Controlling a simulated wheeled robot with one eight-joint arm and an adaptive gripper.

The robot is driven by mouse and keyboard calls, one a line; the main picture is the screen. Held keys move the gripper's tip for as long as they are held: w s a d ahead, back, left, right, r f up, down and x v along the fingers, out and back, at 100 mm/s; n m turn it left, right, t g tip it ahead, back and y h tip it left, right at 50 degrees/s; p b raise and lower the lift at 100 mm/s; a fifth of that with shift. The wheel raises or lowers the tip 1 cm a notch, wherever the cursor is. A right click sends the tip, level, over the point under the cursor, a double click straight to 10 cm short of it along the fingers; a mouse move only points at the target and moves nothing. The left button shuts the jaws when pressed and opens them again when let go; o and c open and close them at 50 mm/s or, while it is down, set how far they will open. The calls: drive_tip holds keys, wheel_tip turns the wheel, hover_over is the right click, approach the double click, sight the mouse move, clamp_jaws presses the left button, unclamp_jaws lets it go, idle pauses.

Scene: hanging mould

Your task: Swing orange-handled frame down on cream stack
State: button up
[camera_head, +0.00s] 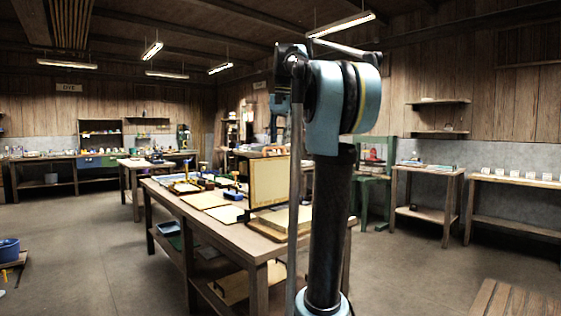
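A thin upright frame (268,183) with a yellowish face stands on the long wooden table (225,232). It rises at the back of a flat cream stack (273,223) near the table's right end. The frame stands up from the stack rather than lying on it. My own arm stands in front and hides the right side of the frame and stack. My gripper cannot be made out in this view.
Flat boards (205,199) and small tools lie on the table left of the frame. A slatted wooden bench (505,303) is at the lower right, and a blue bucket (9,249) stands at the far left. The floor left of the table is open.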

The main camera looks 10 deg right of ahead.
drive_tip(key=w+r+m, duration=0.4)
drive_tip(key=w+r, duration=0.7)
drive_tip(key=r, duration=0.1)
drive_tip(key=shift+d, duration=0.4)
drive_tip(key=shift+w+r, duration=0.1)
